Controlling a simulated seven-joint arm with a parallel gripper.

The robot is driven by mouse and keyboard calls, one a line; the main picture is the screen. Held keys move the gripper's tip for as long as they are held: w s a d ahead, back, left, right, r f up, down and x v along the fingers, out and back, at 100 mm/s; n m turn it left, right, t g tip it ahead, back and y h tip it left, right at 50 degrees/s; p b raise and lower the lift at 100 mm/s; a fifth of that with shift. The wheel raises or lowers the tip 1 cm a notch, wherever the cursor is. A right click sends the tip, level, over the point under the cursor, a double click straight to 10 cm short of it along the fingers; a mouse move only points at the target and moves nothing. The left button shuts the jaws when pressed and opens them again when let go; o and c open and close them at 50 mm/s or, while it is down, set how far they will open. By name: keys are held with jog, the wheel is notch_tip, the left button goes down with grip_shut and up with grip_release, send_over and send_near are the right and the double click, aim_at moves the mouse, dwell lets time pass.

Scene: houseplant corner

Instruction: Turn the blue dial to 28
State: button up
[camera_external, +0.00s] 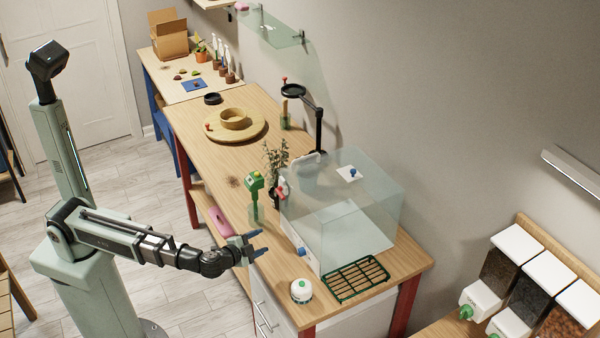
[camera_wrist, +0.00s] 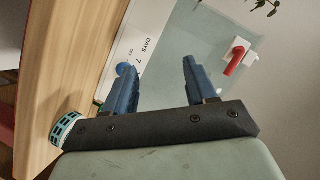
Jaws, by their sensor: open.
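A blue dial (camera_external: 303,251) sits low on the front of a clear glass box (camera_external: 345,218). A blue round part, apparently the same dial (camera_wrist: 123,68), shows in the wrist view just beyond the left finger, which partly covers it. It is on a white panel (camera_wrist: 132,48) printed "DAYS" and "7"; its setting is too small to read. A second blue knob (camera_external: 352,173) is on a white plate on top of the box. My gripper (camera_external: 265,243) is open and empty in front of the panel, apart from the dial; its blue fingers also show in the wrist view (camera_wrist: 160,82).
A red handle (camera_wrist: 235,62) is on the box front, right of the fingers in the wrist view. A white-and-green round container (camera_external: 301,291) stands near the table edge. A green rack (camera_external: 356,279) lies beside the box. A green tool (camera_external: 255,190) stands behind my gripper.

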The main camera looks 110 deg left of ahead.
jog(key=d+n+t+h, duration=0.1)
jog(key=n+t+h, duration=0.2)
jog(key=n+h, duration=0.1)
jog(key=n, duration=0.3)
send_near(301, 256)
jog(key=x, duration=0.5)
jog(key=f+x, duration=0.1)
jog(key=x, duration=0.2)
jog(key=shift+s+a+f, duration=0.1)
jog(key=shift+s+a, duration=0.1)
jog(key=shift+s, duration=0.1)
jog(key=c, duration=1)
